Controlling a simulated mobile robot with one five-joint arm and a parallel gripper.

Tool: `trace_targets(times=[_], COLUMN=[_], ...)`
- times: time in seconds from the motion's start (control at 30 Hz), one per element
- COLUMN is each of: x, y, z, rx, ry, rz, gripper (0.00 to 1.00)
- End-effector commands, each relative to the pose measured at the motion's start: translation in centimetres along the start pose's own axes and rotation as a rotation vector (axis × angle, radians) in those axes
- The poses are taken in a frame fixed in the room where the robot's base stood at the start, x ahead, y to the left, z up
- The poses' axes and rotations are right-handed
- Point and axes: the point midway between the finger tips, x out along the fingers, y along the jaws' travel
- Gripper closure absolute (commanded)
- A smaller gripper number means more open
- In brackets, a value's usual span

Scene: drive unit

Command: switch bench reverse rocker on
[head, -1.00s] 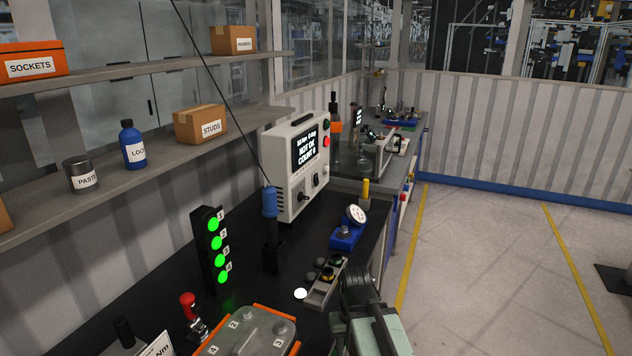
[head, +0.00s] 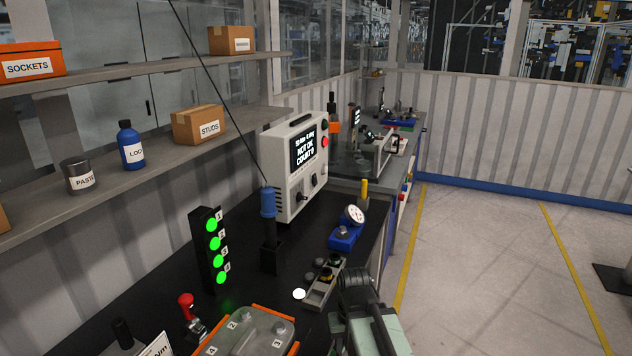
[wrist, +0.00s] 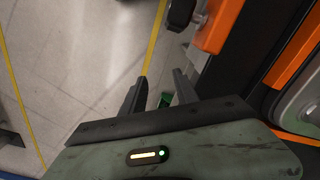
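A light grey controller box (head: 287,184) stands on the dark bench in the head view. Its screen (head: 308,148) shows white text that appears to read NOT OK, COUNT 0. A small black rocker-like switch (head: 314,180) is on its front below the screen, too small to read its label or position. A black knob (head: 302,198) is lower on the front. My gripper (wrist: 160,90) is open and empty in the wrist view, over the floor beside an orange-edged bench. In the head view my arm is at the bottom, well in front of the box.
A blue-handled tool (head: 269,205) stands before the box, with a cable rising from it. A green-lit stack light (head: 209,250), a red-knobbed clamp (head: 186,300), an orange-edged fixture (head: 240,340) and a button strip (head: 323,288) occupy the bench.

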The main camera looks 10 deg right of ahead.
Motion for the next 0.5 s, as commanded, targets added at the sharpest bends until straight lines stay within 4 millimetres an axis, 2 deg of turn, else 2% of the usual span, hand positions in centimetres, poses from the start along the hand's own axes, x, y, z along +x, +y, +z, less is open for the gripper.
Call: trace_targets(times=[0.03,0.1,0.13,0.5], x=[0.00,0.00,0.00,0.00], y=[0.00,0.00,0.00,0.00], z=[0.00,0.00,0.00,0.00], rx=[0.000,0.000,0.000,0.000], ry=[0.000,0.000,0.000,0.000], rz=[0.000,0.000,0.000,0.000], gripper=[0.75,0.94,1.00,1.00])
